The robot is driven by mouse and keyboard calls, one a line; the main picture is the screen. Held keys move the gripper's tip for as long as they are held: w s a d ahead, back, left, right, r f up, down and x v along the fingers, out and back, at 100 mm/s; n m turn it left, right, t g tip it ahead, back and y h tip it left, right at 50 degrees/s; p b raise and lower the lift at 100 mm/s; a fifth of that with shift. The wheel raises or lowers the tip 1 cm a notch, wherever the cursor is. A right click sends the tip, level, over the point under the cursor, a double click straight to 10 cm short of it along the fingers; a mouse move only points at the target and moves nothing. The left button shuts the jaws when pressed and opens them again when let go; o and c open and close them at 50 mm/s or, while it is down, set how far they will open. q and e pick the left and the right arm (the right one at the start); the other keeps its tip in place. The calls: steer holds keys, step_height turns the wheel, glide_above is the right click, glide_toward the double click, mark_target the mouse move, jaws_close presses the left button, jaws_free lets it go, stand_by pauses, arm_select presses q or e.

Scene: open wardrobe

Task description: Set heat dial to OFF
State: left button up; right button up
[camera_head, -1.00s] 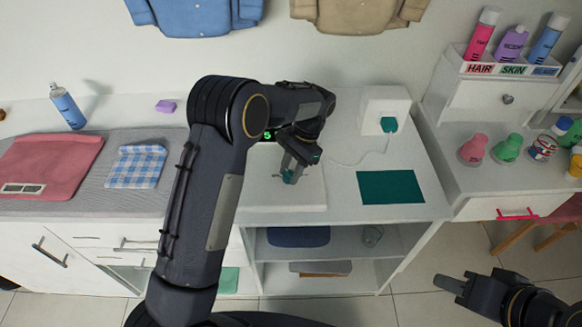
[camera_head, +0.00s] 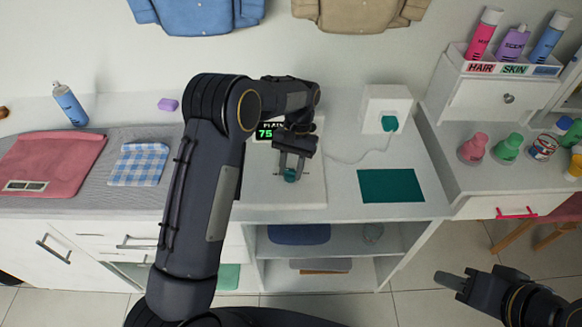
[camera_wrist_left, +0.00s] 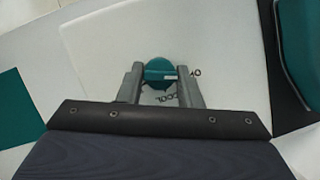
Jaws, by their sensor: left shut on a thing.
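The heat dial (camera_wrist_left: 160,72) is a round teal knob with a small light pointer mark, on a flat white panel (camera_head: 309,190). In the left wrist view it sits between the fingertips of my left gripper (camera_wrist_left: 160,86), which is shut on it. The dial also shows in the head view (camera_head: 290,175), below my left gripper (camera_head: 291,170). Dark markings are printed around it, partly hidden by the fingers. A display (camera_head: 265,132) with green digits reading 75 stands behind, partly covered by my arm. My right gripper (camera_head: 451,280) is at the lower right, away from the counter; its opening is unclear.
A teal mat (camera_head: 391,186) lies right of the panel. A white box (camera_head: 386,106) with a teal plug (camera_head: 389,123) and cord stands behind it. Folded cloths (camera_head: 138,165) lie on the left. Bottles (camera_head: 507,148) stand on the right cabinet.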

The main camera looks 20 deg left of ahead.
stand_by(0.3)
arm_select(q)
steer(key=o, duration=1)
steer(key=shift+c, duration=0.2)
steer(key=v, duration=0.6)
steer(key=shift+w+r, duration=0.2)
steer(key=shift+r, duration=0.05)
steer(key=shift+w+r, duration=0.15)
steer(key=shift+r, duration=0.4)
